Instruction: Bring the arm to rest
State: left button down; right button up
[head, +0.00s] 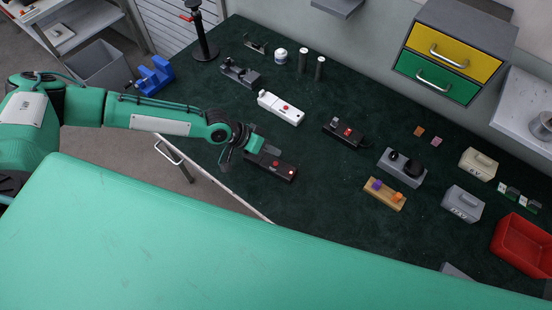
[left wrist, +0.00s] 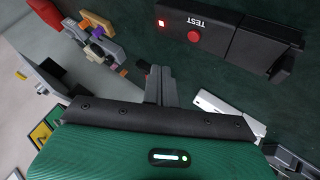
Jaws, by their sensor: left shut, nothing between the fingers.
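My left arm reaches in from the left in the head view. Its green gripper (head: 255,145) is over the front edge of the dark green bench top, at the upper left end of a black test unit (head: 279,169). In the left wrist view the gripper's grey fingers (left wrist: 160,86) are closed together with nothing between them. The black test unit there (left wrist: 222,38) has a TEST label, a red button and a lit red square. It lies beyond the fingertips and looks apart from them. My right gripper is in neither view.
On the bench are a white unit (head: 281,108), another black unit (head: 345,132), a grey box with black knobs (head: 402,167), a wooden block (head: 384,194) and a red bin (head: 524,246). A yellow and green drawer cabinet (head: 452,55) stands behind. The bench's middle has bare patches.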

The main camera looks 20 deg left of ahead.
pick_arm(q)
jog(key=shift+r, duration=0.65)
